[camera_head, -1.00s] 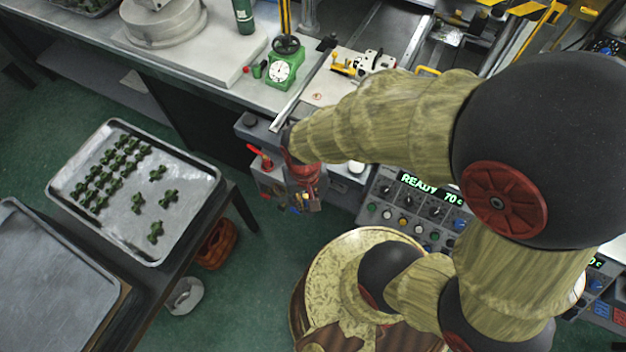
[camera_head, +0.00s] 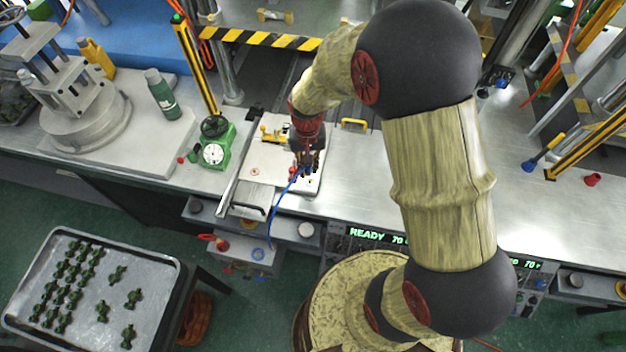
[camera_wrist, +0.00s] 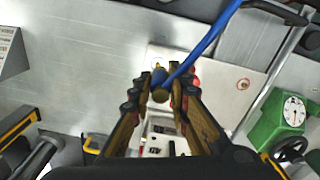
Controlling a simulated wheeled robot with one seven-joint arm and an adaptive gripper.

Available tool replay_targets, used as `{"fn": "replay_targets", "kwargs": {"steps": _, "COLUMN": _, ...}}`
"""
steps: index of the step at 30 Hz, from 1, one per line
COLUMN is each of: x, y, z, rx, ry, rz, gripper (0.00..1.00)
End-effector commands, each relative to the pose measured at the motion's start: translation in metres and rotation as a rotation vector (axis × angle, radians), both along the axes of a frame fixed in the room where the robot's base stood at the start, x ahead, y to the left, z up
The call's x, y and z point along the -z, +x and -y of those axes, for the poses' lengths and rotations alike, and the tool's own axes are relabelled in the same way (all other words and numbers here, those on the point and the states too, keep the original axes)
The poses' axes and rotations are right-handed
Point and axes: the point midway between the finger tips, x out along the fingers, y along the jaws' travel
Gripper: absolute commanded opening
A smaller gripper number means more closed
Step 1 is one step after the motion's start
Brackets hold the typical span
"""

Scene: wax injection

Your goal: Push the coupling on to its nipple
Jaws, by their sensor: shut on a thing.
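My gripper (camera_head: 306,164) is above the white plate on the bench, near its right side. In the wrist view my gripper (camera_wrist: 160,92) is shut on a small coupling (camera_wrist: 159,79), blue with a brass-coloured end, between the fingertips. A blue hose (camera_wrist: 207,43) runs from the coupling to the upper right. In the head view the blue hose (camera_head: 273,215) hangs from my gripper over the bench's front edge to the grey box below. I cannot make out the nipple for certain; the fingers hide part of the plate's fittings.
The white plate (camera_head: 262,165) carries a yellow clamp (camera_head: 270,134). A green dial gauge (camera_head: 214,150) stands left of it, beside a metal rail (camera_head: 233,187). A yellow handle (camera_head: 354,124) is to the right.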

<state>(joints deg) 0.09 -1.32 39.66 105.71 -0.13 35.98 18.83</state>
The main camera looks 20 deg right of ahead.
Motion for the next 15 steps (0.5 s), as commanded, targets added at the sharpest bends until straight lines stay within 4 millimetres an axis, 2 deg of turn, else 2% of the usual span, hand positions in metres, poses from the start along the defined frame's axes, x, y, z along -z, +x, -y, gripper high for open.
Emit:
{"fn": "replay_targets", "kwargs": {"steps": 4, "x": -0.0048, "y": 0.0088, "z": -0.0003, "rx": -0.001, "ry": 0.0, "rz": 0.0, "gripper": 0.0}}
{"fn": "replay_targets", "kwargs": {"steps": 15, "x": -0.0055, "y": 0.0084, "z": -0.0003, "rx": 0.0, "ry": -0.001, "rz": 0.0, "gripper": 0.0}}
